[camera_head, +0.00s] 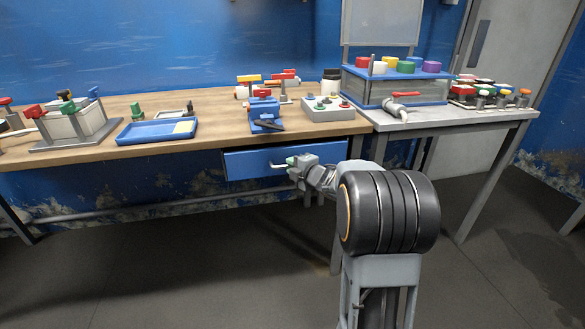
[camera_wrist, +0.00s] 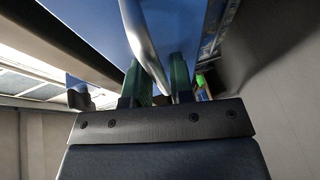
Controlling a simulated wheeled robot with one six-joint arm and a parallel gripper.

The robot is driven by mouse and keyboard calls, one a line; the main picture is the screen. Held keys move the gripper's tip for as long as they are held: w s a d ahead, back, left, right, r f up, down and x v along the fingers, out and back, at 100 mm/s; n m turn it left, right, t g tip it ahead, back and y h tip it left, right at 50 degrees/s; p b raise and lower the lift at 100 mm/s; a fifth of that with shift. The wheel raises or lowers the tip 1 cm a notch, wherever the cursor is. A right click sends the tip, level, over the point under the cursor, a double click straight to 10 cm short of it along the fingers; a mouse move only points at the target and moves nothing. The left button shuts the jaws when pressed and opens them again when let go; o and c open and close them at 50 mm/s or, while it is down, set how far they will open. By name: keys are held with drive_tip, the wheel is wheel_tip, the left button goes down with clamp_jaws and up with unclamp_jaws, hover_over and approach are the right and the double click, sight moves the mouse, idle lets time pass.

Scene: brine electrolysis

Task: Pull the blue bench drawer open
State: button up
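The blue bench drawer (camera_head: 250,164) sits under the wooden bench top, and its front looks about flush with the bench edge. It has a pale metal bar handle (camera_head: 279,165). My gripper (camera_head: 293,163) is at the right end of the visible handle, in front of the drawer. In the wrist view the blue drawer front (camera_wrist: 90,25) fills the upper middle, and the metal handle (camera_wrist: 146,45) runs down between the green fingertips of my gripper (camera_wrist: 160,85). The fingers are close together with the handle filling the gap, so they look shut on it. The drawer's inside is hidden.
The wooden bench (camera_head: 210,115) carries a blue tray (camera_head: 157,131), a blue clamp (camera_head: 265,112) and a grey control box (camera_head: 330,108). A grey side table (camera_head: 450,116) adjoins at the right. The floor (camera_head: 170,270) in front of the drawer is clear left of my arm.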

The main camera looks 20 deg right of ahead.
drive_tip(key=shift+w, duration=0.2)
drive_tip(key=shift+c, duration=0.4)
clamp_jaws()
